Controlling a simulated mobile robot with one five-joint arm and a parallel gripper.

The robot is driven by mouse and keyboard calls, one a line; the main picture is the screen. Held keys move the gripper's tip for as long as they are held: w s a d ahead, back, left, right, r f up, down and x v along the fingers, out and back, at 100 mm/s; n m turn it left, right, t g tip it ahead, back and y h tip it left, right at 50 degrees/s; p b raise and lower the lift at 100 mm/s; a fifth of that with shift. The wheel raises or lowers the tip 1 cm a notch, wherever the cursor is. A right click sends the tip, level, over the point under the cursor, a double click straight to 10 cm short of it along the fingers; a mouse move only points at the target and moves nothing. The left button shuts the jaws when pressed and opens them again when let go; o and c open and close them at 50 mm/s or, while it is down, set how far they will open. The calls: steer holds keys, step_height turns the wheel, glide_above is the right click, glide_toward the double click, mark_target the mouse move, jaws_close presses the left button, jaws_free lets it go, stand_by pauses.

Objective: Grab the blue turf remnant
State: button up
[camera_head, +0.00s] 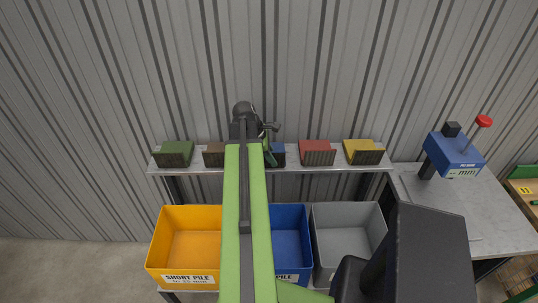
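The blue turf remnant (278,154) lies on the upper shelf, between the brown and the red remnants. My green arm and gripper hide its left part, so only a strip of it shows. My gripper (269,142) is at the far end of the arm, in front of or just above the blue remnant. I cannot tell if it touches the remnant. Its fingers are small and partly hidden, so their opening is unclear.
The shelf (230,171) also holds green (174,152), brown (213,154), red (317,151) and yellow (363,150) remnants. Below stand yellow (190,279), blue (290,235) and grey (347,240) bins. A blue gauge (455,152) stands on the right table. A corrugated wall is behind.

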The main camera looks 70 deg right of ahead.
jaws_close()
step_height(320, 180, up, 10)
steer(key=p, duration=1)
steer(key=shift+r, duration=0.15)
